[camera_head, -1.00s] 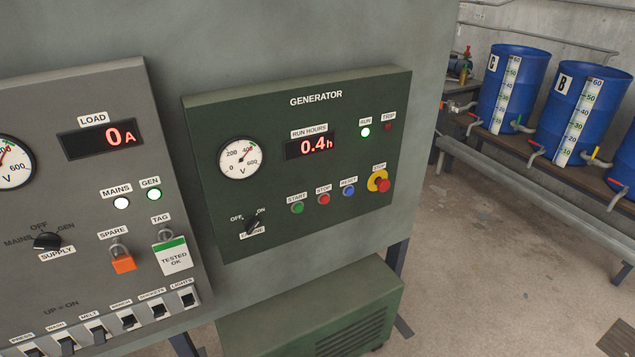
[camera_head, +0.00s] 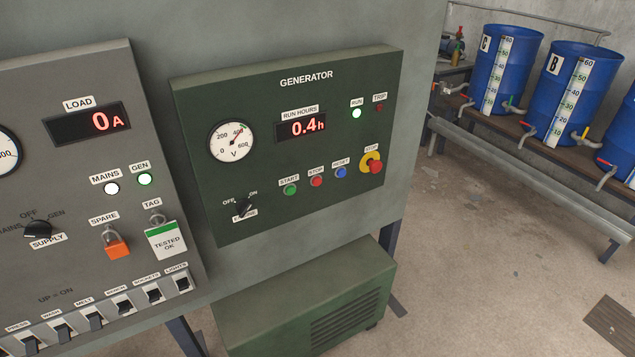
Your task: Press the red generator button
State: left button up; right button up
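The green generator panel (camera_head: 210,95) hangs on a grey-green wall in the middle of the head view. Its small red STOP button (camera_head: 316,181) sits between the green START button (camera_head: 290,190) and the blue RESET button (camera_head: 341,172). A larger red mushroom button (camera_head: 376,167) on a yellow ring, also labelled STOP, is at the panel's right. The RUN lamp (camera_head: 356,113) is lit and the TRIP lamp (camera_head: 379,107) is dark red. The display (camera_head: 301,127) reads 0.4 h. The engine switch (camera_head: 244,205) points toward ON. Neither gripper is in view.
A grey load panel (camera_head: 75,190) with switches, lamps and an orange padlock (camera_head: 117,248) is at the left. A green louvred housing (camera_head: 280,300) stands below the generator panel. Blue barrels (camera_head: 505,70) stand on a bench at the right. Bare floor (camera_head: 480,270) lies between.

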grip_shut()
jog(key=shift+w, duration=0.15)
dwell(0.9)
